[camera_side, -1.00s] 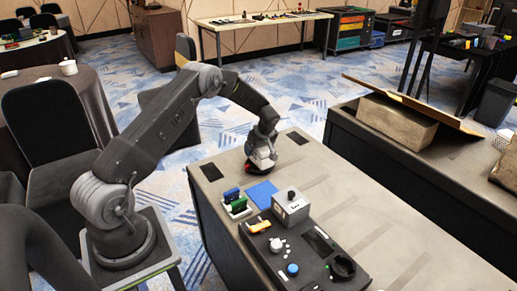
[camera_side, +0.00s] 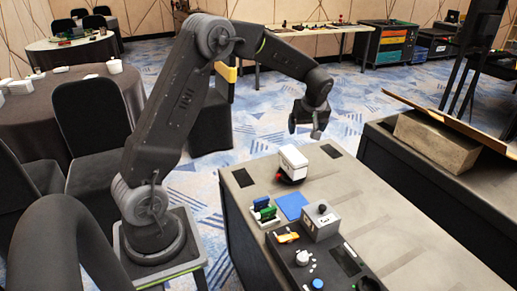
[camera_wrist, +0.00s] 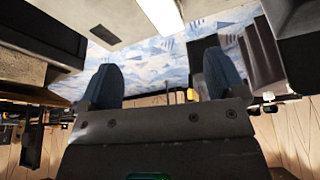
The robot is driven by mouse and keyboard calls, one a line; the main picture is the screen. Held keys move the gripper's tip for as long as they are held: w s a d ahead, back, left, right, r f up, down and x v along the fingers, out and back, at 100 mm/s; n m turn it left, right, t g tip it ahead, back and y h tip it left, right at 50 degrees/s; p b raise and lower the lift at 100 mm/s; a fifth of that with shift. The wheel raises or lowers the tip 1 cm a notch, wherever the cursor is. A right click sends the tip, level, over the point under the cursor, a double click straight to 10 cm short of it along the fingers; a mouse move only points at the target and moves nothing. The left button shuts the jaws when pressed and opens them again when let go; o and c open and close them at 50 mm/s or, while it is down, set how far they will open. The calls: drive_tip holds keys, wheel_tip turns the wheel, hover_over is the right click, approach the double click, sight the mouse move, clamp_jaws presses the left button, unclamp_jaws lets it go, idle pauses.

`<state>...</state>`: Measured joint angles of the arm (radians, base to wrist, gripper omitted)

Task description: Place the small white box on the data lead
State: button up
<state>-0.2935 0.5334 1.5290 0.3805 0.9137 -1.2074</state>
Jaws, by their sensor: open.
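The small white box (camera_side: 293,160) stands near the far left end of the grey table. It rests on a dark, low, rounded thing with a red part (camera_side: 282,177), which looks like the data lead, mostly hidden under the box. My gripper (camera_side: 309,133) is open and empty, above and beyond the box, clear of it. In the wrist view my gripper (camera_wrist: 161,85) shows two separate fingers with nothing between them. A white shape (camera_wrist: 162,14), probably the box, shows at the top edge there.
Nearer on the table (camera_side: 385,235) are a blue pad (camera_side: 291,206), green and blue blocks in a rack (camera_side: 265,212), a grey box with a knob (camera_side: 320,221) and a dark control panel (camera_side: 312,268). The table's right side is clear.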

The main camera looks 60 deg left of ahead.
drive_tip(key=s+d+r+m+t+h, duration=0.1)
drive_tip(key=s+d+r+m+t, duration=0.1)
drive_tip(key=s+d+r+m, duration=0.5)
drive_tip(key=s+d+r+m+t+h, duration=0.1)
drive_tip(key=s+d+r+m+h, duration=0.15)
drive_tip(key=s+d+r, duration=0.55)
drive_tip(key=s+d+f+m, duration=0.1)
drive_tip(key=s+d+m, duration=0.1)
drive_tip(key=s, duration=0.4)
drive_tip(key=s+d+f+m+t, duration=0.1)
drive_tip(key=s+d+f+m, duration=0.1)
drive_tip(key=s, duration=0.5)
drive_tip(key=shift+d+f+m, duration=0.3)
drive_tip(key=shift+d+m, duration=0.25)
drive_tip(key=shift+m, duration=0.1)
drive_tip(key=shift+h, duration=0.25)
